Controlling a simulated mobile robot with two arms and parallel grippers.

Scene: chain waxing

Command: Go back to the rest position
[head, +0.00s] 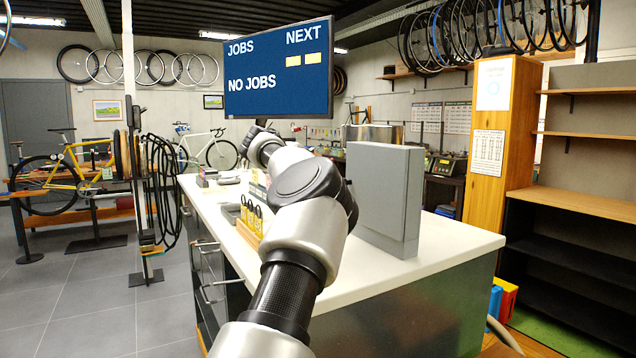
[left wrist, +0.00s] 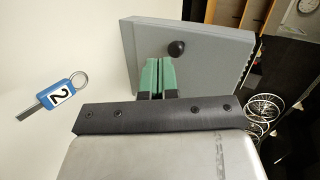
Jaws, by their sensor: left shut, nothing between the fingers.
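My left gripper (left wrist: 158,66) shows in the left wrist view. Its two green fingers are shut together with nothing between them, in front of a grey box (left wrist: 205,65) with a round black knob (left wrist: 177,48). I cannot tell whether the fingers touch the box. In the head view my silver and black arm reaches over the white counter (head: 440,242), and its fingers are hidden. A grey box (head: 375,195) stands upright on the counter, right of the arm. My right gripper is not in view.
A key with a blue tag marked 2 (left wrist: 62,92) shows against the white surface. Yellow-tagged items (head: 251,214) lie left of my arm. A blue screen (head: 280,72) reads "NO JOBS".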

